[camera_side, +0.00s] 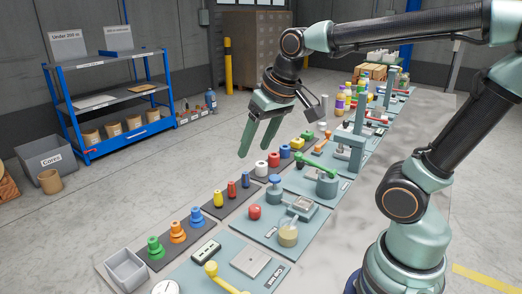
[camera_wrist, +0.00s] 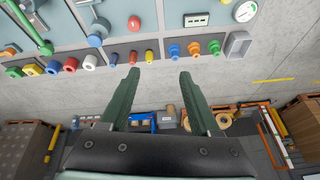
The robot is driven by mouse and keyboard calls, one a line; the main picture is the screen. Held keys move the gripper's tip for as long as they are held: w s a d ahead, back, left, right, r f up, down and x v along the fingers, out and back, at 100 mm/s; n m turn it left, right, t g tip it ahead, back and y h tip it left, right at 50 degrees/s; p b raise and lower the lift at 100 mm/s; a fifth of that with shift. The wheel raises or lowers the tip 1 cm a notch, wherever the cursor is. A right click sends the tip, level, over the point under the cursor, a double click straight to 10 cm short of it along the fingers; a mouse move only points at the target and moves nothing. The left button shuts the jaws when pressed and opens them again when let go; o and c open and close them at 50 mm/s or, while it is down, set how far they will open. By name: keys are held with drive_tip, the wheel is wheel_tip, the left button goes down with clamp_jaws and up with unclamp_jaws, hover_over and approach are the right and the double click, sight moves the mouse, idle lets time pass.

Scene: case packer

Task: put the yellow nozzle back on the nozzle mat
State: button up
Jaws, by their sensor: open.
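A small yellow nozzle (camera_side: 218,198) stands on the dark nozzle mat (camera_side: 238,203) in the side view, at its near end. A red nozzle (camera_side: 232,188) and a blue nozzle (camera_side: 245,180) stand beside it in a row. My gripper (camera_side: 255,153) is open and empty, held in the air above the row of mats, apart from everything. In the wrist view the yellow nozzle (camera_wrist: 149,56) shows just beyond the open fingers (camera_wrist: 159,73), with the red nozzle (camera_wrist: 133,56) to its left.
Green, orange and blue stepped cones (camera_side: 177,231) stand on a near mat beside a grey bin (camera_side: 126,269). Coloured rolls (camera_side: 273,160) stand farther along. A red ball-shaped item (camera_side: 254,212) and a jar (camera_side: 288,233) sit on a teal board. A blue shelf rack (camera_side: 120,105) stands behind.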

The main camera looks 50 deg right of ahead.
drive_tip(key=shift+s+a+f+n+t, duration=0.15)
drive_tip(key=shift+s+f+n, duration=0.2)
drive_tip(key=shift+s, duration=0.3)
drive_tip(key=shift+s+a+f+n+t, duration=0.1)
drive_tip(key=shift+s+n+t, duration=0.1)
drive_tip(key=shift+s+n, duration=0.4)
drive_tip(key=shift+s+a+f+n+t, duration=0.15)
drive_tip(key=shift+s+f+n, duration=0.1)
drive_tip(key=shift+s, duration=0.5)
drive_tip(key=shift+d, duration=0.1)
